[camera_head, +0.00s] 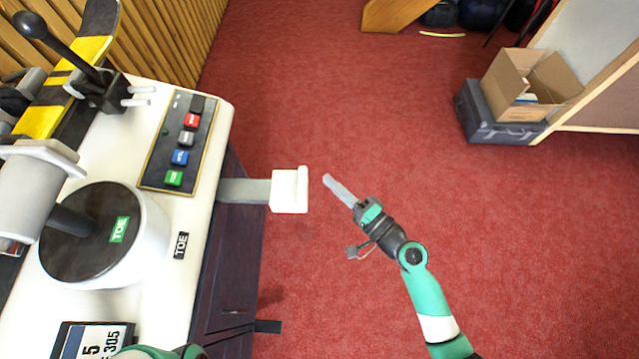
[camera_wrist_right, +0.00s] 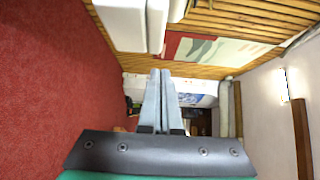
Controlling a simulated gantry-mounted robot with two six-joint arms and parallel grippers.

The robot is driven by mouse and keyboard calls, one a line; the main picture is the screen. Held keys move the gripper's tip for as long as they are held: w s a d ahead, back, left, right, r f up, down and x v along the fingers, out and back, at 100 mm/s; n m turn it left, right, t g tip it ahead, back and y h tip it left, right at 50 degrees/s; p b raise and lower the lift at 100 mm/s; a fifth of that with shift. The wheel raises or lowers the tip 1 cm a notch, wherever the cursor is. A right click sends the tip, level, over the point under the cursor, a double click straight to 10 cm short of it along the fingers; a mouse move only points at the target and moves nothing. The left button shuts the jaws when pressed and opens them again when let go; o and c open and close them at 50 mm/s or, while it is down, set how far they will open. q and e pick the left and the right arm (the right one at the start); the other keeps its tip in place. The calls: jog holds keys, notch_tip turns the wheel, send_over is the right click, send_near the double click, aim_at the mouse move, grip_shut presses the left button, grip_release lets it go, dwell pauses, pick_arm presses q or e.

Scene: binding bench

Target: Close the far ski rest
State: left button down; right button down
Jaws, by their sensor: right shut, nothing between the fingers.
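The far ski rest (camera_head: 289,190) is a white padded block on a flat grey arm. It sticks out from the right side of the bench over the red floor. My right gripper (camera_head: 330,182) is shut and empty. Its fingertips are just right of the block in the head view, with a small gap between them. In the right wrist view, the shut fingers (camera_wrist_right: 159,78) point forward, and pale white blocks, probably the rest, show just beyond them at the top. A green part of my left arm shows at the bottom edge, but its gripper is hidden.
The white-topped bench (camera_head: 185,285) holds a panel of coloured buttons (camera_head: 182,140), a round drum (camera_head: 100,240) and a lever. A dark piece (camera_head: 267,326) juts out lower on its side. An open cardboard box (camera_head: 525,85) stands far right. The red floor between is clear.

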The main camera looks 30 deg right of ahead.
pick_arm(q)
jog(key=shift+r, duration=0.15)
pick_arm(e)
jog(key=shift+w+a, duration=0.35)
jog(key=shift+a, duration=0.4)
jog(key=shift+w+a, duration=0.3)
jog(key=shift+a, duration=0.45)
